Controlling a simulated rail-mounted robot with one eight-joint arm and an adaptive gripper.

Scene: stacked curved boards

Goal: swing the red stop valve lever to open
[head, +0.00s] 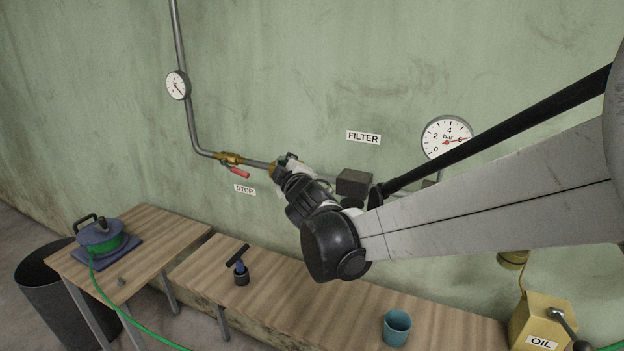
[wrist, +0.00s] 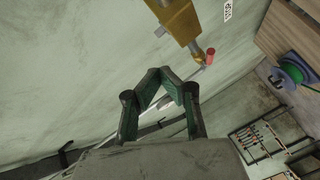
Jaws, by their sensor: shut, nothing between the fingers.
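The stop valve is a brass body (head: 228,157) on the wall pipe, above a STOP label (head: 244,189). Its red lever (head: 238,173) slants down to the right from it, below the pipe. My gripper (head: 288,158) is at the pipe just right of the lever, apart from it and partly hidden by my wrist. In the wrist view my gripper (wrist: 164,72) is shut and empty. A brass fitting (wrist: 178,20) stands beyond the fingertips there, and the red lever (wrist: 210,56) shows as a small red end to their right. Contact with the pipe cannot be told.
A dark box (head: 354,183) by the FILTER label (head: 363,138) and a large gauge (head: 446,137) lie to the right. Below are a wooden bench (head: 290,300) with a teal cup (head: 397,327), and a hose reel (head: 100,235).

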